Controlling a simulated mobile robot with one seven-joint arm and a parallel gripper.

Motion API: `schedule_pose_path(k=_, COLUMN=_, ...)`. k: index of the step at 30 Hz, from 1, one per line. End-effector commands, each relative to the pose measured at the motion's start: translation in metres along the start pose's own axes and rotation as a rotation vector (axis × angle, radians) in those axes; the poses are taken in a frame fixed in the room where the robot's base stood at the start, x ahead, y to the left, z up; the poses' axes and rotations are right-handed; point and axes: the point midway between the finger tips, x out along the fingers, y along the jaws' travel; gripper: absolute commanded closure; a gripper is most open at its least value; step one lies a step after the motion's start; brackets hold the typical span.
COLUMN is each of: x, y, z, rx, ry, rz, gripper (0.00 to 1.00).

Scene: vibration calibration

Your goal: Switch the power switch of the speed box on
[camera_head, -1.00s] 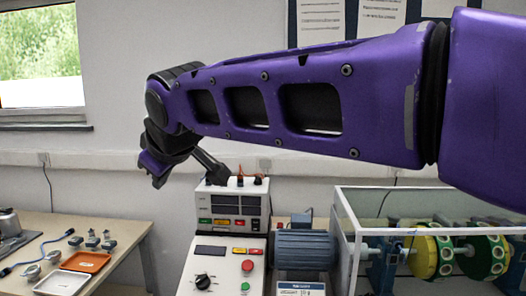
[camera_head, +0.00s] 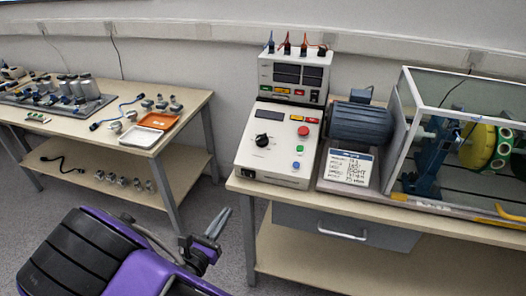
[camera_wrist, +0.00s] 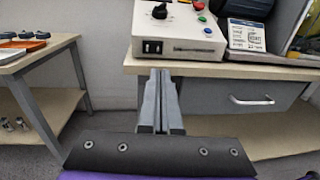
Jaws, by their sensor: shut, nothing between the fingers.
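The speed box (camera_head: 276,146) is a white box with a sloped top on the right workbench. It carries a black knob (camera_head: 262,140) and red, green and blue buttons. A small black power switch (camera_head: 248,174) is on the lower left of its front face. In the wrist view the switch (camera_wrist: 152,47) shows on the front of the box; its position is too small to tell. My gripper (camera_head: 218,222) is shut and empty, in front of the bench and below its top. In the wrist view my gripper's fingers (camera_wrist: 160,76) point toward the box, below and apart from the switch.
A meter unit (camera_head: 295,76) with cables stands behind the box. A motor (camera_head: 361,123) and a clear-walled rig (camera_head: 402,120) stand to the right. A drawer (camera_head: 345,222) hangs under the benchtop edge. Another table (camera_head: 100,140) stands left, with free floor between.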

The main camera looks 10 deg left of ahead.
Motion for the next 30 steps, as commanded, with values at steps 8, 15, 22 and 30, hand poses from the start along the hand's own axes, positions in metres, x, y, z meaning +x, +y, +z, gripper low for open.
schedule_pose_path(k=8, x=0.002, y=0.000, z=-0.003, rx=0.001, ry=0.001, rz=-0.002, gripper=1.00)
schedule_pose_path(k=15, x=0.028, y=-0.001, z=-0.003, rx=0.001, ry=0.000, rz=-0.006, gripper=1.00)
schedule_pose_path(k=22, x=0.078, y=-0.001, z=-0.004, rx=0.001, ry=0.000, rz=-0.007, gripper=1.00)
schedule_pose_path(k=30, x=0.125, y=-0.001, z=-0.004, rx=0.000, ry=0.001, rz=-0.004, gripper=1.00)
